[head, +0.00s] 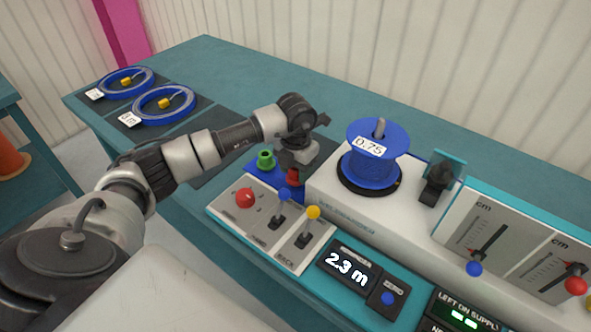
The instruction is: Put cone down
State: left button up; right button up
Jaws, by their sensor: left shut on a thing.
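My left gripper (293,163) reaches in from the left, points down and is shut on a small red cone (293,179). The cone is at the right part of a blue tray (262,170), partly hidden by the gripper. I cannot tell whether the cone touches the tray. A green cone (265,158) stands upright on the tray, left of the gripper. My right gripper is not in view.
A blue cable reel marked 0.75 (372,165) sits on the white machine just right of the gripper. A lever panel (262,228) is in front of the tray. Two blue cable coils (165,103) (125,82) lie on dark mats at the far left.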

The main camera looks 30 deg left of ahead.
pick_arm(q)
jog(key=shift+f, duration=0.4)
jog(key=o, duration=0.9)
jog(key=shift+f, duration=0.15)
notch_tip(320, 180, up, 12)
jog(key=shift+r+b, duration=0.2)
jog(key=shift+b, duration=0.3)
